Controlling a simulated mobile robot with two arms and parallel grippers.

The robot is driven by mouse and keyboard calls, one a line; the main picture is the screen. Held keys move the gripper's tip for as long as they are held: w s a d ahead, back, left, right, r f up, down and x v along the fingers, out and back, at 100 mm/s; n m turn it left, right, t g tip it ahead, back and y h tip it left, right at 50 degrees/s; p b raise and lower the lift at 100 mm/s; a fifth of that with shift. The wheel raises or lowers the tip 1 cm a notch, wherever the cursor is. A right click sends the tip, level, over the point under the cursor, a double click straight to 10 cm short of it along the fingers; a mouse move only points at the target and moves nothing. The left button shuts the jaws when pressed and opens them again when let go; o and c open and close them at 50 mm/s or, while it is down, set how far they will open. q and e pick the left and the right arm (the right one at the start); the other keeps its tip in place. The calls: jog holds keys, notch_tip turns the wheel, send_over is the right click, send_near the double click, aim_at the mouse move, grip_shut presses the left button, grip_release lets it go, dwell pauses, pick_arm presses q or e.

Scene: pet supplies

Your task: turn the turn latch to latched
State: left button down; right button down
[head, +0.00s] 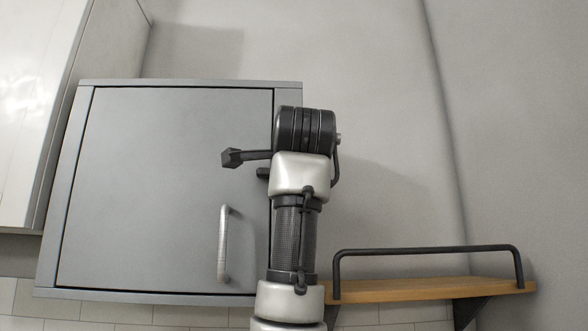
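A grey cabinet (165,200) hangs on the wall with its door closed in its frame. A dark lever with a blocky end (232,157), which looks like the turn latch, points left, nearly level, over the upper right of the door. Its right end is hidden behind my arm. A small dark piece (263,173) shows just below it at the door's right edge; I cannot tell whether it is part of the latch or of my gripper. One arm, seemingly my right, rises in front of the cabinet's right edge. Its wrist hides its gripper and any contact. My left gripper is not visible.
A pale grey bar handle (224,243) stands upright on the door's lower right. A wooden shelf (430,290) with a black rail (430,250) is at the lower right. A white cabinet (50,100) is at the left. The wall right of my wrist is clear.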

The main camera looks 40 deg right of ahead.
jog(key=shift+f, duration=0.15)
dwell(0.3)
jog(key=c, duration=1.4)
grip_release()
jog(key=o, duration=0.4)
jog(key=shift+s, duration=0.1)
jog(key=shift+c, duration=0.2)
jog(key=shift+s, duration=0.1)
jog(key=b+v, duration=0.3)
jog(key=v, duration=0.7)
jog(key=shift+s+b, duration=0.25)
jog(key=shift+b, duration=0.15)
jog(key=shift+a, duration=0.15)
